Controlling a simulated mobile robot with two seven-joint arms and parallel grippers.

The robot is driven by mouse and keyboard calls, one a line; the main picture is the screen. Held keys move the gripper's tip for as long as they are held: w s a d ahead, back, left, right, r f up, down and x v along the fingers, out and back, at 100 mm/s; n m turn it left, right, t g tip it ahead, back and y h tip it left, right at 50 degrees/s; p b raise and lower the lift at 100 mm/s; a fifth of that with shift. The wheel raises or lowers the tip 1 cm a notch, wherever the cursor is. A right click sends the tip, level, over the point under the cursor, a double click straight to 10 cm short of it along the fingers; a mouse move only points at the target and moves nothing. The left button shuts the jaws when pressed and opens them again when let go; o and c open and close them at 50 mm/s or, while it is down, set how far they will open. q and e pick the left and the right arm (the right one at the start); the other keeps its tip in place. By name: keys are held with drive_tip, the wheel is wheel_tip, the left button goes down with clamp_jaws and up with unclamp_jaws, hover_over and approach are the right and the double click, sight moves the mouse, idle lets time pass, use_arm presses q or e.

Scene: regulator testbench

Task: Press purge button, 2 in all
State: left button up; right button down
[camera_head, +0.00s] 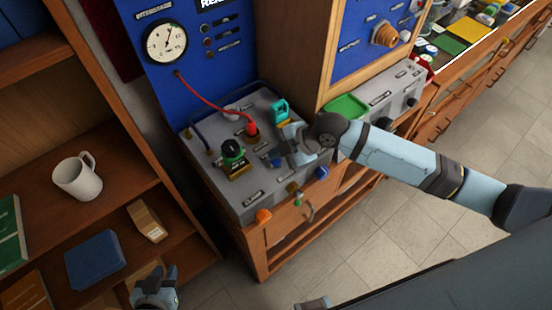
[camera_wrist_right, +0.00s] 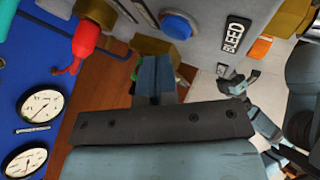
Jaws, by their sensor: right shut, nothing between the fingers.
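A round blue button (camera_wrist_right: 178,26) in a grey collar sits on the grey bench panel in the right wrist view. The label beside it is cut off, so I cannot read whether it is the purge button. My right gripper (camera_head: 279,158) is over the grey test box (camera_head: 236,205) in the head view, its fingers low near the panel. Its shut, empty fingers (camera_wrist_right: 155,78) show in the wrist view; I cannot tell whether they touch anything. My left gripper (camera_head: 155,283) hangs open and empty at the lower left, away from the box.
A "BLEED" label (camera_wrist_right: 233,33) is near the button. A red hose (camera_head: 212,93), a dark regulator knob (camera_head: 232,150) and a teal fitting (camera_head: 280,108) stand up from the box. A gauge (camera_head: 166,42) is on the blue panel. Shelves with a white mug (camera_head: 77,178) are left.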

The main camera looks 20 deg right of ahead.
sight(277, 162)
idle(0.3)
drive_tip(key=shift+f, duration=0.4)
drive_tip(key=shift+f+b, duration=0.45)
drive_tip(key=shift+f, duration=0.05)
idle(0.6)
drive_tip(key=shift+r, duration=0.1)
drive_tip(key=shift+r+p, duration=0.75)
drive_tip(key=shift+r, duration=0.05)
wheel_tip(277, 162, up, 5)
drive_tip(key=p, duration=0.4)
idle(0.9)
